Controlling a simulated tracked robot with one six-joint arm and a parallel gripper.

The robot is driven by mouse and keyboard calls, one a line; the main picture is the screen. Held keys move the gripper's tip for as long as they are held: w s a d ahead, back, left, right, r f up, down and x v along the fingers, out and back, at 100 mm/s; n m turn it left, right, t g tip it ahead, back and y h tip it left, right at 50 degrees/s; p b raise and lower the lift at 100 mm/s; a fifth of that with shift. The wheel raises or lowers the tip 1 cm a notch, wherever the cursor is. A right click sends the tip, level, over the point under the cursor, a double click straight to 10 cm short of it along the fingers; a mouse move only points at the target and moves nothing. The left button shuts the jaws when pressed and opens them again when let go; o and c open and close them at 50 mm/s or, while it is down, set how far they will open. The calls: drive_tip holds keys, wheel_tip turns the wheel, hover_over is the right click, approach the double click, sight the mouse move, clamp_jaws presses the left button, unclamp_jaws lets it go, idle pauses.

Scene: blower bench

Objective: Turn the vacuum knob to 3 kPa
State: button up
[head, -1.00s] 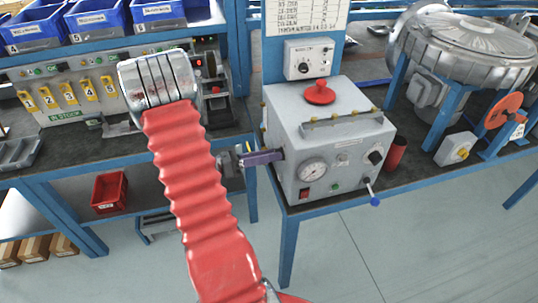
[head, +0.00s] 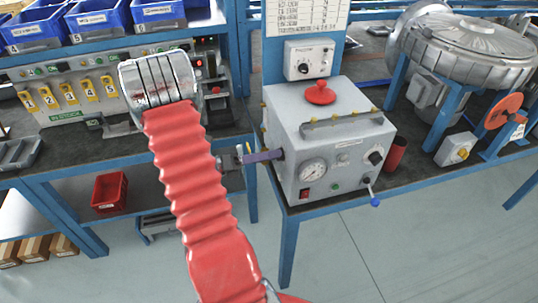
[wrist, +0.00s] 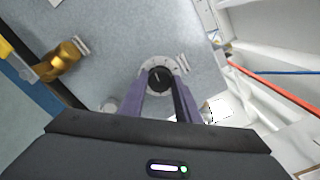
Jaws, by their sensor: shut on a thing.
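A black round knob (wrist: 157,77) with a pale pointer line sits on a grey dial ring (wrist: 174,65) on a grey panel in the wrist view. My gripper (wrist: 160,84) is shut on this knob, one purple finger on each side. The dial's figures are too small to read. A round white gauge (head: 313,170) is on the box's front; its reading is not legible.
Another black knob (head: 376,156) and a blue-tipped lever (head: 374,200) are on the box's front. A brass fitting (wrist: 64,62) stands left of my fingers in the wrist view. A red cap (head: 320,93) is on top of the box.

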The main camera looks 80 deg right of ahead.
drive_tip(key=o, duration=1.1)
drive_tip(key=shift+w, duration=0.1)
drive_tip(key=v, duration=1.3)
drive_tip(key=shift+w+a+f, duration=0.15)
drive_tip(key=shift+w, duration=0.2)
drive_tip(key=shift+c, duration=0.3)
